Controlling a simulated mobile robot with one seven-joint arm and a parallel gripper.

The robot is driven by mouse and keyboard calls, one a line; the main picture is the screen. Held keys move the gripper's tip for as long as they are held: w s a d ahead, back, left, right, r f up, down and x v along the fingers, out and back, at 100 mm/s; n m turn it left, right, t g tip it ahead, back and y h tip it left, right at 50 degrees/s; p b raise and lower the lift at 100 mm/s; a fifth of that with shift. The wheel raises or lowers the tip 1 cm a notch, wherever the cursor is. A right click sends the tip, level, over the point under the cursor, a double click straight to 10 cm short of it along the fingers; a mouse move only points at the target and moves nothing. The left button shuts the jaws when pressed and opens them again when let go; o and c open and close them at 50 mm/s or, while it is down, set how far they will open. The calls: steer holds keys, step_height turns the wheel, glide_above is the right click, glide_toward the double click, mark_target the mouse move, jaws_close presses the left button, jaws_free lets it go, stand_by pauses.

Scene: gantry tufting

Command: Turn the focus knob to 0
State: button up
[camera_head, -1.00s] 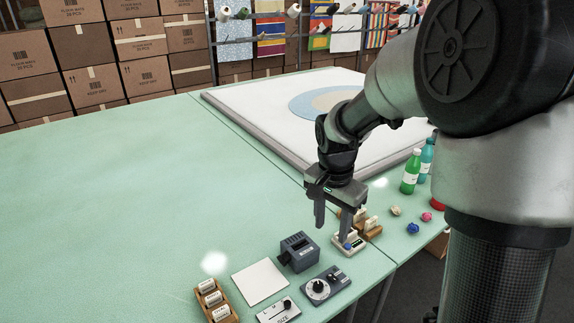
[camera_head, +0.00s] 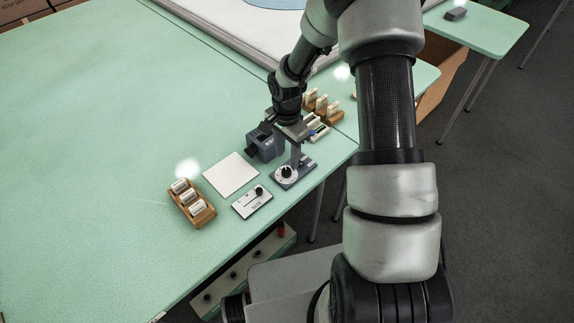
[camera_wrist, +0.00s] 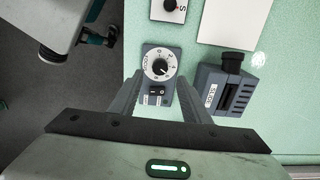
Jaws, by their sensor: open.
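The focus knob (camera_wrist: 160,67) is a dark knob on a white numbered dial, set in a small grey box (camera_wrist: 174,53). The knob also shows in the head view (camera_head: 287,171), with the box near the table's front edge. The dial carries several numerals; its exact reading is too small to tell. My gripper (camera_wrist: 157,87) points down at the box, its two fingers apart on either side of it in the wrist view, with nothing between them held. In the head view my gripper (camera_head: 290,152) is over the box's far side, partly hiding it. Whether the fingers touch the box cannot be told.
A grey device marked SLIDE (camera_wrist: 222,93) stands close beside the box. A white panel with a black knob (camera_head: 252,202), a white sheet (camera_head: 231,175) and a wooden tray of white rolls (camera_head: 200,217) lie to the left. The left table area is clear.

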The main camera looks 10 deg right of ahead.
mark_target(287, 169)
step_height(287, 169, down, 6)
steer(key=shift+r, duration=0.15)
steer(key=c, duration=1)
